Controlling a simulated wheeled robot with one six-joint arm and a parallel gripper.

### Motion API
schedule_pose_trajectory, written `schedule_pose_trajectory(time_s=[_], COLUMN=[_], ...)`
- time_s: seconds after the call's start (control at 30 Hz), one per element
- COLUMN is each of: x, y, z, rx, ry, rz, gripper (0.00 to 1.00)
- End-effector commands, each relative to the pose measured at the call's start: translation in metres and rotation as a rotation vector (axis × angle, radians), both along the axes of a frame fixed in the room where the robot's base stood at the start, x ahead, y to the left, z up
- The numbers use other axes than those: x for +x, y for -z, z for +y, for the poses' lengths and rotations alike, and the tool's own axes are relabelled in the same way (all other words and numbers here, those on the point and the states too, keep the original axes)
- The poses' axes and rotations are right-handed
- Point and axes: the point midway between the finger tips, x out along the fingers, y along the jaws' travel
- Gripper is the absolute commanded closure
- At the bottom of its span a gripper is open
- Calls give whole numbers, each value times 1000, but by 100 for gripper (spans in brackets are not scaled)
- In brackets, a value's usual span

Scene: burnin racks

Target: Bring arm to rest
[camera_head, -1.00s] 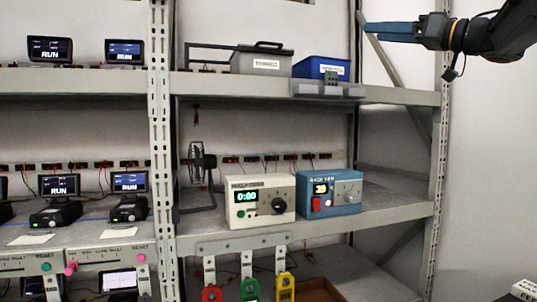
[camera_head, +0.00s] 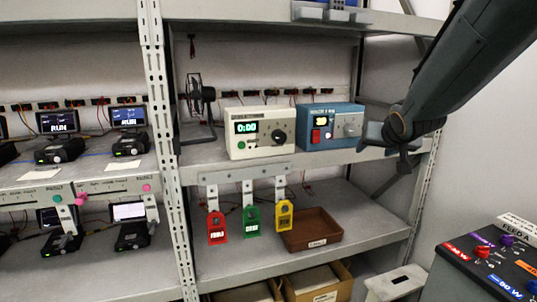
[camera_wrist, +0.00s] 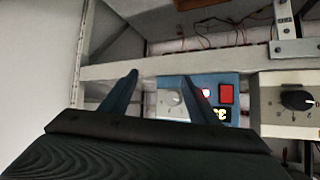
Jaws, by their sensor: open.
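My arm reaches down from the top right of the head view, in front of the rack's right post. My gripper (camera_head: 373,138) is at its lower end, just right of the blue box, foreshortened and hard to make out. In the wrist view my gripper (camera_wrist: 161,80) has its two dark fingers apart, with nothing held between them. The blue box (camera_head: 319,137) with a red switch and a grey knob stands on the middle shelf. In the wrist view the blue box (camera_wrist: 232,80) appears upside down, partly behind the right finger.
A cream timer box (camera_head: 250,145) reading 0:00 stands left of the blue box. Red (camera_head: 217,230), green (camera_head: 252,221) and yellow (camera_head: 284,215) tags hang below, beside a brown tray (camera_head: 312,230). A dark panel with buttons (camera_head: 490,265) stands at the lower right.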

Motion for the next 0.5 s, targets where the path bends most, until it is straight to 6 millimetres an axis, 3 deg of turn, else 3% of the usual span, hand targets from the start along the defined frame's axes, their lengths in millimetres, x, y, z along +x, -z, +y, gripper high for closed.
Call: schedule_pose_trajectory(time_s=[0.03, 0.2, 0.4, 0.5], x=[-17, -81, -172, -217], y=[25, 99, 168, 192], z=[9, 33, 65, 80], rx=[-5, -17, -20, -15], ry=[-3, -27, -91, -132], rz=[72, 316, 603, 733], gripper=[45, 45, 45, 45])
